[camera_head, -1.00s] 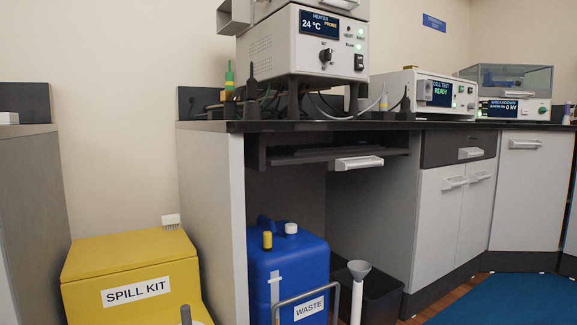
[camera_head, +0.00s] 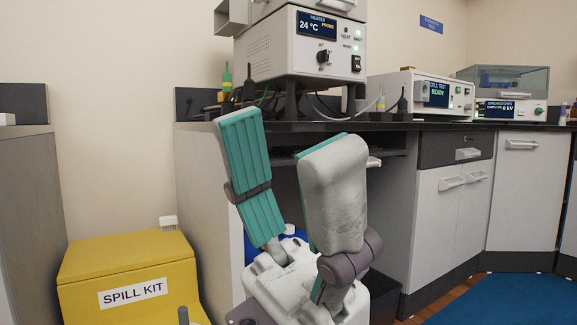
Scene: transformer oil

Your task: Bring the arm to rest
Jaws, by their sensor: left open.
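My left gripper (camera_head: 284,142) stands up from the bottom middle of the head view. Its two padded fingers point upward and are spread wide apart, with nothing between them. The fingers have teal and pale grey faces. They are in front of the bench opening and overlap the bench's front edge in the picture; I see no clear contact. The gripper hides most of the blue waste container (camera_head: 250,250), of which only small patches show. My right gripper is not in view.
A heater unit (camera_head: 292,50) stands on the dark bench top, with a cell test unit (camera_head: 412,95) and a breakdown tester (camera_head: 497,109) to its right. A yellow spill kit box (camera_head: 125,265) is at lower left. Clear blue mat (camera_head: 510,300) lies at lower right.

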